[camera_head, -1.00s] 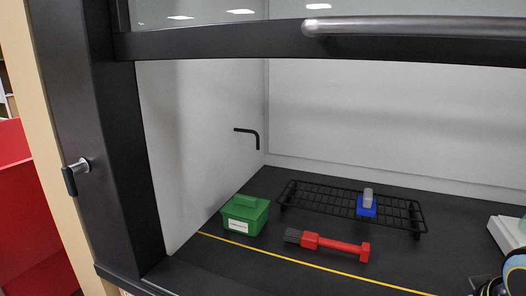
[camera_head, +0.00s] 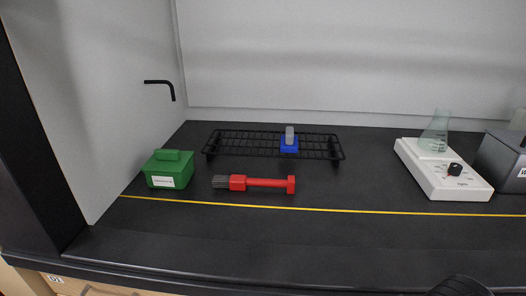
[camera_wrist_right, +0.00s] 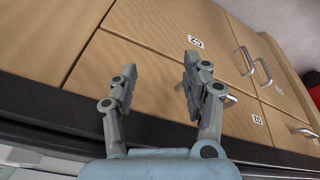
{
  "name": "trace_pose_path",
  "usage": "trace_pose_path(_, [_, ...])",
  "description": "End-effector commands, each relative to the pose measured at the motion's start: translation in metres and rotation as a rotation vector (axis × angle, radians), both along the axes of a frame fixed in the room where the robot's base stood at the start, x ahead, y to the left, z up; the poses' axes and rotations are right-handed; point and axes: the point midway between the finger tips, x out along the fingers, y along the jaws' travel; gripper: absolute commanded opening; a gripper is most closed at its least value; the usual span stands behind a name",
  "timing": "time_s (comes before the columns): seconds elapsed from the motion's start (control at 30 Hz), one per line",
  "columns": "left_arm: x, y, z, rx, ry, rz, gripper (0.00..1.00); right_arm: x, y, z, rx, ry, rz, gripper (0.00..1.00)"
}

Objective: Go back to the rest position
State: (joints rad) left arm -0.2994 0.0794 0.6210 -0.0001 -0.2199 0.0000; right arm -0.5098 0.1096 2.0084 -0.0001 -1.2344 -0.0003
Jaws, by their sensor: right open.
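My right gripper (camera_wrist_right: 158,85) is open and empty in the right wrist view, with its two fingers apart in front of wooden cabinet fronts. In the head view, only a dark rounded part shows at the bottom right edge, and I cannot tell what it is. My left gripper is not in view. No object is held by the right gripper.
On the dark hood floor (camera_head: 300,245) are a green box (camera_head: 168,173), a red brush (camera_head: 262,184), and a black wire rack (camera_head: 232,144) bearing a blue-based item (camera_head: 289,143). A white hotplate (camera_head: 435,172) with a flask (camera_head: 436,132) stands right. Wooden drawers (camera_wrist_right: 150,60) have protruding handles.

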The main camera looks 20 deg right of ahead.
Motion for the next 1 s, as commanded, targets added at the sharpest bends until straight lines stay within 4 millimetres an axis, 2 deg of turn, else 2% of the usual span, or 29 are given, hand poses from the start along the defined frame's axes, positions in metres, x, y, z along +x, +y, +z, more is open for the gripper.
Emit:
trace_pose_path(0.03, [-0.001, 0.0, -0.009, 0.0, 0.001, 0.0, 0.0, -0.003, -0.002, -0.031, 0.001, 0.015, -0.003, 0.48])
trace_pose_path(0.07, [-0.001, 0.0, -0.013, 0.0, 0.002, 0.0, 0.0, -0.006, -0.003, -0.049, 0.001, 0.022, -0.006, 0.48])
trace_pose_path(0.17, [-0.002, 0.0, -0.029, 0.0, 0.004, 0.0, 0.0, -0.021, -0.009, -0.12, 0.002, 0.049, -0.013, 0.48])
trace_pose_path(0.2, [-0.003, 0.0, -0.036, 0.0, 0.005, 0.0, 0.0, -0.031, -0.011, -0.152, 0.002, 0.061, -0.016, 0.48])
trace_pose_path(0.27, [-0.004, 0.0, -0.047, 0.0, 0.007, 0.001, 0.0, -0.049, -0.015, -0.199, 0.003, 0.079, -0.02, 0.48])
trace_pose_path(0.3, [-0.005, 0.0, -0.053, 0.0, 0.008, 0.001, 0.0, -0.065, -0.017, -0.228, 0.004, 0.092, -0.024, 0.48])
trace_pose_path(0.4, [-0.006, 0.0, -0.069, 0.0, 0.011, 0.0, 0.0, -0.106, -0.02, -0.29, 0.007, 0.121, -0.031, 0.48])
trace_pose_path(0.5, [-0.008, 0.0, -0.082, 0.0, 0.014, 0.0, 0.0, -0.149, -0.022, -0.335, 0.008, 0.145, -0.037, 0.48])
trace_pose_path(0.6, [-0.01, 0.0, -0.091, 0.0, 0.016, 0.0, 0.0, -0.184, -0.022, -0.363, 0.011, 0.164, -0.041, 0.48])
trace_pose_path(0.73, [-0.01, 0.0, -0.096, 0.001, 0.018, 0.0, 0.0, -0.211, -0.022, -0.378, 0.012, 0.174, -0.044, 0.48])
trace_pose_path(0.83, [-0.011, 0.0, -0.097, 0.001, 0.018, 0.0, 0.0, -0.218, -0.022, -0.381, 0.013, 0.177, -0.044, 0.48])
trace_pose_path(1.0, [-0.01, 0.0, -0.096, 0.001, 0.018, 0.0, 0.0, -0.219, -0.022, -0.38, 0.013, 0.177, -0.044, 0.48])
